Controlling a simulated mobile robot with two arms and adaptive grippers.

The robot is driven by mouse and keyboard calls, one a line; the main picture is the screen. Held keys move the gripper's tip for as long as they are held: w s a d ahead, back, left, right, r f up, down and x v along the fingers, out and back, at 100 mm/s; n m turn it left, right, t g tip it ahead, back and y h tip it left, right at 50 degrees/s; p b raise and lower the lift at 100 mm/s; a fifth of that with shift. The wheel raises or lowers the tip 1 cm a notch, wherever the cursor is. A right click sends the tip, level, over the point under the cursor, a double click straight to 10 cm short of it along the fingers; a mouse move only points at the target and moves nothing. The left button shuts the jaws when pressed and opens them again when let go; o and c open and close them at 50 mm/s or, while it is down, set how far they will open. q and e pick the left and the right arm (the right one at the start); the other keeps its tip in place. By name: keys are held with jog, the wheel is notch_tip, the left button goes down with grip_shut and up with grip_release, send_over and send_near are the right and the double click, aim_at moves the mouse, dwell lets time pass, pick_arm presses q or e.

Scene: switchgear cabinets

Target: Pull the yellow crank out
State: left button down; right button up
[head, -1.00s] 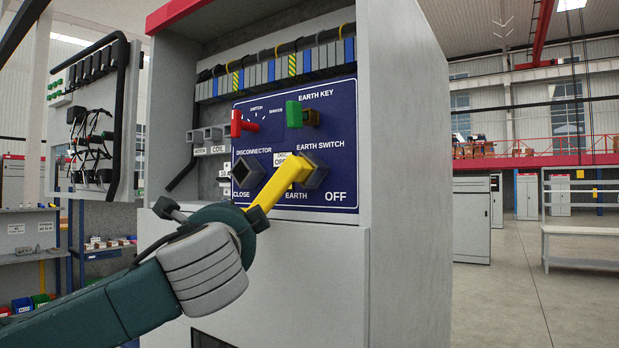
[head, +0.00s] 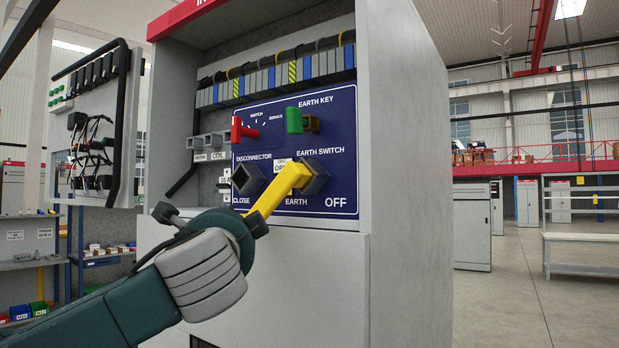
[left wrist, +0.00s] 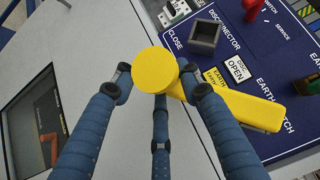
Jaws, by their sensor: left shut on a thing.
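The yellow crank (head: 277,194) is at the EARTH SWITCH socket (head: 318,178) on the blue panel (head: 340,125). Its arm slopes down and left from the socket. My left gripper (head: 254,222) is shut on the crank's handle end. In the left wrist view my left gripper (left wrist: 160,80) has its fingers around the round yellow end of the crank (left wrist: 240,108), whose arm runs right over the panel. How deep the crank sits in the socket is hidden. My right gripper is not in view.
The empty DISCONNECTOR socket (head: 247,179) is left of the crank. A red handle (head: 240,130) and a green key (head: 294,120) stick out above. The cabinet's side wall (head: 405,150) projects at the right. Free floor (head: 515,290) lies beyond it.

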pick_arm(q)
jog(key=shift+s, duration=0.15)
jog(key=shift+s+a+b, duration=0.2)
jog(key=shift+s+b, duration=0.05)
jog(key=shift+b, duration=0.1)
jog(key=shift+s+a+r+b, duration=0.1)
jog(key=shift+s+a+b, duration=0.4)
jog(key=shift+s+a, duration=0.45)
jog(key=shift+s+a+b, duration=0.5)
jog(key=shift+s+a, duration=0.1)
jog(key=shift+s, duration=0.55)
jog(key=shift+s+a, duration=0.1)
